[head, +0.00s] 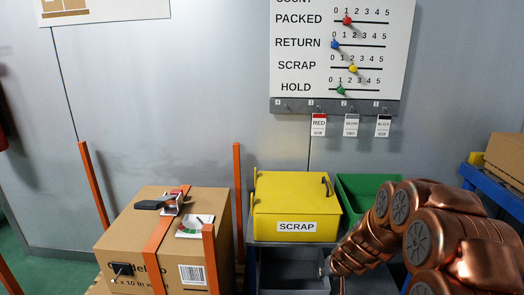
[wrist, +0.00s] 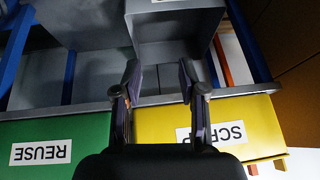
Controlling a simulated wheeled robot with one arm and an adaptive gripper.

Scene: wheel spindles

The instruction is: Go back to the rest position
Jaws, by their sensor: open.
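My gripper (wrist: 158,80) is open in the wrist view, its two fingers apart with nothing between them. It is over the edge between the bins and the grey trays. In the head view my copper-coloured arm reaches in from the right, and its end is low beside the grey tray (head: 292,270). The yellow SCRAP bin (head: 290,208) has its lid down; it also shows upside down in the wrist view (wrist: 180,122). The green bin (head: 362,186), labelled REUSE in the wrist view (wrist: 85,128), stands to its right, partly hidden by my arm.
A cardboard box (head: 133,235) with orange straps stands at the left, with a black-handled tool (head: 160,203) and a card (head: 195,227) on top. Orange posts (head: 238,190) rise around it. A counting board (head: 345,50) hangs behind. A blue frame (head: 490,190) is at right.

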